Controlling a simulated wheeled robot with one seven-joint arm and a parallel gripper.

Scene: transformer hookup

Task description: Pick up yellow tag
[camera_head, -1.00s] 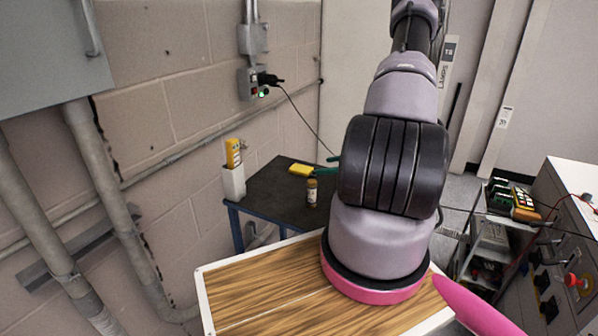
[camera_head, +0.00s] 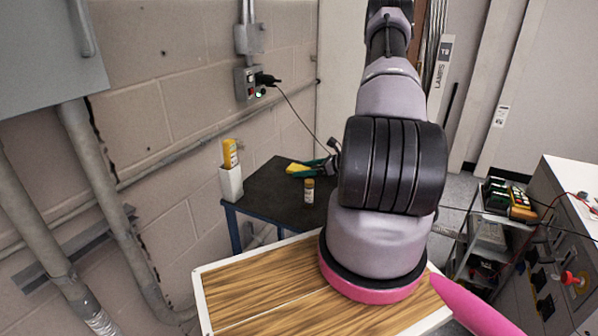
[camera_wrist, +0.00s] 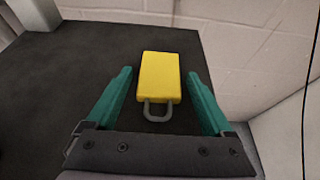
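The yellow tag (camera_wrist: 160,76) is a flat yellow block with a grey shackle at its near end. It lies on the dark tabletop (camera_wrist: 60,85) in the wrist view. My gripper (camera_wrist: 160,95) is open, with one green finger on each side of the tag and a gap on both sides. The shackle points toward my palm. In the head view the tag (camera_head: 294,168) is partly hidden by my gripper (camera_head: 308,167) at the back of the dark table (camera_head: 262,193).
A small brown bottle (camera_head: 309,191) stands on the table near my gripper. A cord (camera_head: 302,122) hangs from the wall socket. A wall runs behind the table.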

